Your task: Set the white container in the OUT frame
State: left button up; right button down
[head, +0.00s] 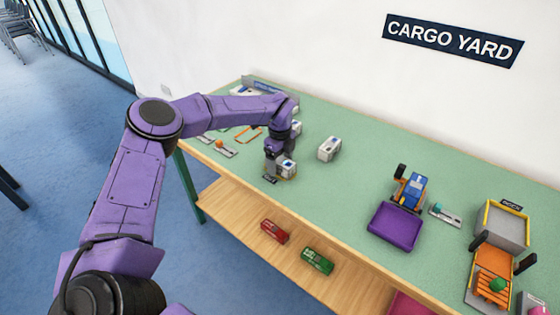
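My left gripper (278,159) points down at the front left part of the green table. A small white container (288,169) with a dark top marking is right at its fingers, partly hidden by them. I cannot tell whether the fingers are closed on it or just beside it. A small dark label (270,180) lies at the table's front edge by this container; its text is too small to read. Any frame under the container is hidden. My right gripper is out of view.
An orange frame outline (248,134) lies behind my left arm. A toy vehicle with a purple scoop (393,227) and a grey tray with yellow edges (502,229) stand to the right. Red (274,232) and green (317,261) toy cars sit on the lower shelf. The table's middle is clear.

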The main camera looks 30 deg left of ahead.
aim_at(280, 160)
pick_arm(q)
jog(key=shift+r, duration=0.15)
notch_tip(280, 160, up, 12)
jog(key=shift+b, duration=0.3)
dwell(0.5)
